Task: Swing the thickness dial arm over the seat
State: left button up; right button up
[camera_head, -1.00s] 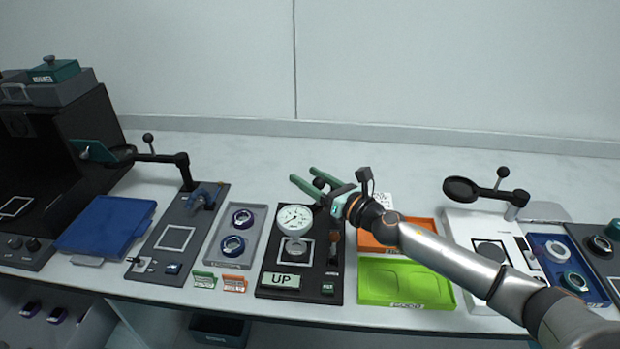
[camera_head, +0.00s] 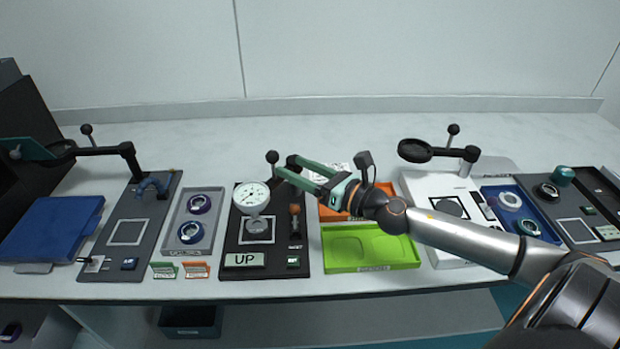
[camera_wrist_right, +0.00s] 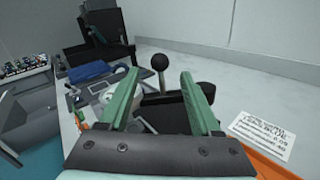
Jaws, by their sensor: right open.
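In the wrist view the knob shows beyond and between the fingertips (camera_wrist_right: 160,85), with nothing gripped. My left gripper is not in view.
A sign reading UP (camera_head: 245,260) lies on the plate's front. An orange-topped peg (camera_head: 295,209) stands at its right. Green (camera_head: 370,262) and orange (camera_head: 392,190) trays lie to the right, a grey tray (camera_head: 207,242) with rings to the left.

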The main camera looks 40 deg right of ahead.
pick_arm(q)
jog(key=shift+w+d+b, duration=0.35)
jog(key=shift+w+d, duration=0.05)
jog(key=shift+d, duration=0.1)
pick_arm(e)
jog(key=shift+v, duration=1.5)
pick_arm(q)
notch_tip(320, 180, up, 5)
jog(key=p, duration=0.6)
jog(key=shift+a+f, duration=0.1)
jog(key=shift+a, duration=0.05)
pick_arm(e)
notch_tip(320, 180, up, 6)
jog(key=shift+r, duration=0.15)
